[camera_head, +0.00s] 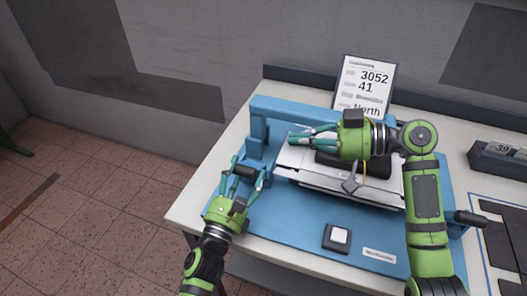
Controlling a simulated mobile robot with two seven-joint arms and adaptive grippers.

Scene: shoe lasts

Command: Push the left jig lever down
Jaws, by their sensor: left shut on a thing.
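The blue jig (300,208) lies on the white table, with a blue upright frame at its left and back. My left gripper (244,178) is at the jig's left side, with its teal fingers closed on the black handle of the left jig lever (259,181). The fingers hide part of the lever. My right gripper (296,138) reaches in from the right, fingers pointing left over the metal plate (345,183). Its fingertips are close to the plate's far left part; whether they are open or shut is unclear. A black shoe last (377,168) is partly hidden under the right gripper.
A second black lever handle (470,217) sticks out at the jig's right. A white button on a dark box (338,236) is at the front. A dark numbered rack (497,158) is at the right.

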